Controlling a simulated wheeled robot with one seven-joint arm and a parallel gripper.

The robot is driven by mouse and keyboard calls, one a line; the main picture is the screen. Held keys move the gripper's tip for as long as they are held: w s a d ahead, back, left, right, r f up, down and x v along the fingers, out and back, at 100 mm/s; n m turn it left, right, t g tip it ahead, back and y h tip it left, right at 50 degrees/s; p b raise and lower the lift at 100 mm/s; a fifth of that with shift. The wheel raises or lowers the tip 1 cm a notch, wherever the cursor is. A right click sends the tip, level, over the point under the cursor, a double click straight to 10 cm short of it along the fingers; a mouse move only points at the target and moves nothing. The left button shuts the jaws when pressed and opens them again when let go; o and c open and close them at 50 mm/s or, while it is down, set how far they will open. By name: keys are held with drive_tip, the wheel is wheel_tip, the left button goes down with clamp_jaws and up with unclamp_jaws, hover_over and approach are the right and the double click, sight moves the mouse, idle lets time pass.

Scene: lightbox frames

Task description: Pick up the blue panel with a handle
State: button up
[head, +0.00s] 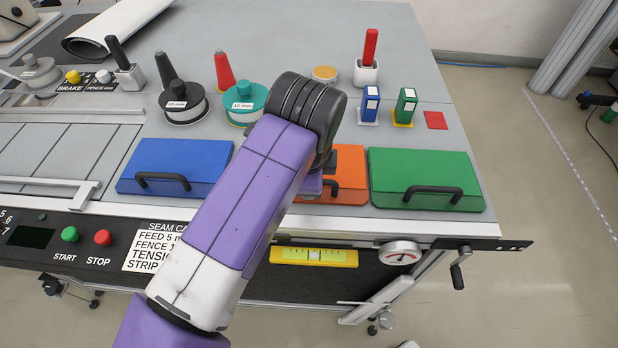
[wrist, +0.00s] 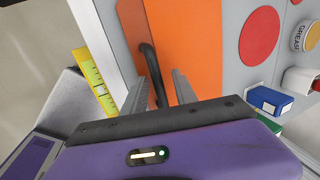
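The blue panel (head: 176,160) lies flat on the grey table at the left in the head view, with a dark bar handle (head: 162,181) near its front edge. It is not in the wrist view. My gripper (wrist: 159,75) is open over the orange panel (wrist: 190,40), right of the blue one. The orange panel's dark handle (wrist: 152,65) shows between my two fingers; I cannot tell how close they are to it. In the head view my arm hides the gripper and part of the orange panel (head: 347,170).
A green panel (head: 425,172) with a handle lies to the right. Behind are black (head: 184,105) and teal (head: 244,105) spools, a blue box (head: 370,104) and a green box (head: 405,106). A yellow level (head: 313,257) and a gauge (head: 398,252) sit along the front edge.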

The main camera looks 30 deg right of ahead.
drive_tip(key=shift+r, duration=0.1)
drive_tip(key=v, duration=1.2)
